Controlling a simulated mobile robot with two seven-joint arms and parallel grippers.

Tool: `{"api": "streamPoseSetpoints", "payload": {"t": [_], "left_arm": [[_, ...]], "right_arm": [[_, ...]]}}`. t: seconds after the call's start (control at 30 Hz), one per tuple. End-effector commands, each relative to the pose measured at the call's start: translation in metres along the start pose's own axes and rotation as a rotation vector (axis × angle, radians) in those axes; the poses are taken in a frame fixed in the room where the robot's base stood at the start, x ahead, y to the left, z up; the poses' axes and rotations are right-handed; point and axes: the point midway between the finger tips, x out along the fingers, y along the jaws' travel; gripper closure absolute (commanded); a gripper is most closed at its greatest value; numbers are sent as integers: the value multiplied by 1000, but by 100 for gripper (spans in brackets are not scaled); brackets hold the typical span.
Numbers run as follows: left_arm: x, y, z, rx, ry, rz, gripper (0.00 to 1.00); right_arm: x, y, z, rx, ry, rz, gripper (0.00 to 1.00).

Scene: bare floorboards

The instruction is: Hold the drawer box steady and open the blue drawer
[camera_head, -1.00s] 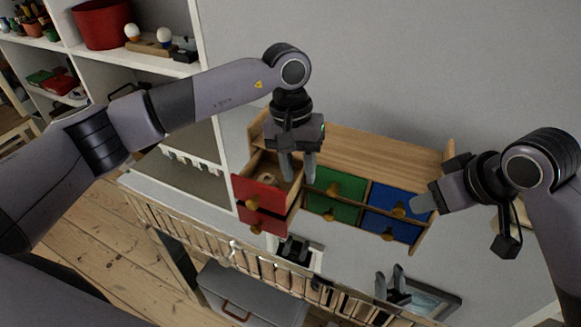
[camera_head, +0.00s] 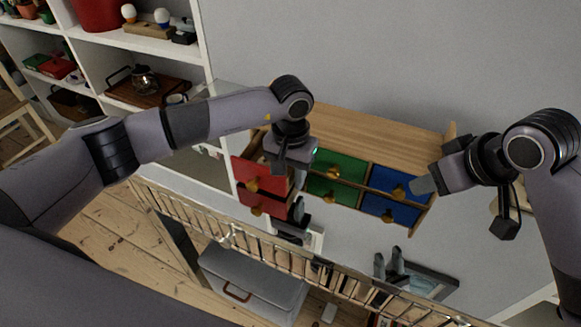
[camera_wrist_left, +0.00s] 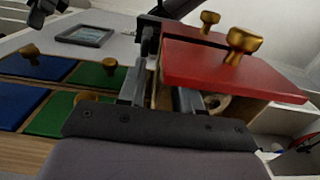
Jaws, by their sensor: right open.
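The wooden drawer box (camera_head: 390,137) has red, green and blue drawers in two rows. The upper blue drawer (camera_head: 383,181) and lower blue drawer (camera_head: 400,213) look closed, each with a brass knob. The upper red drawer (camera_head: 258,174) is pulled out; in the left wrist view its red front (camera_wrist_left: 235,75) shows close. My left gripper (camera_wrist_left: 160,95) is open, with its fingers on either side of that drawer's side wall; contact is unclear. My right gripper (camera_head: 424,184) is open, its tips near the upper blue drawer's right edge; I cannot tell if they touch.
A wire rack or rail (camera_head: 245,240) runs across below the box. A grey case (camera_head: 255,280) stands beneath it. A white shelf unit (camera_head: 150,45) stands at the left. A dark picture frame (camera_head: 430,280) is below right. Bare floorboards show at lower left.

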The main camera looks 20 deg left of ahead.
Motion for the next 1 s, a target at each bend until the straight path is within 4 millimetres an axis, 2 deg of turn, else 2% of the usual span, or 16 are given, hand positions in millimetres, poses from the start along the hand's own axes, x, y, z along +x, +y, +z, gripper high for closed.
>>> {"api": "streamPoseSetpoints", "payload": {"t": [0.17, 0.2, 0.27, 0.3, 1.0], "left_arm": [[0, 0, 0, 0, 0, 0, 66], [0, 0, 0, 0, 0, 0, 79], [0, 0, 0, -1, 0, 0, 98], [0, 0, 0, -1, 0, 0, 100], [-1, 0, 0, -1, -1, 0, 100]], "right_arm": [[0, 0, 0, 0, 0, 0, 57], [0, 0, 0, 0, 0, 0, 57], [0, 0, 0, 0, 0, 0, 57], [0, 0, 0, 0, 0, 0, 57], [0, 0, 0, 0, 0, 0, 57]]}}
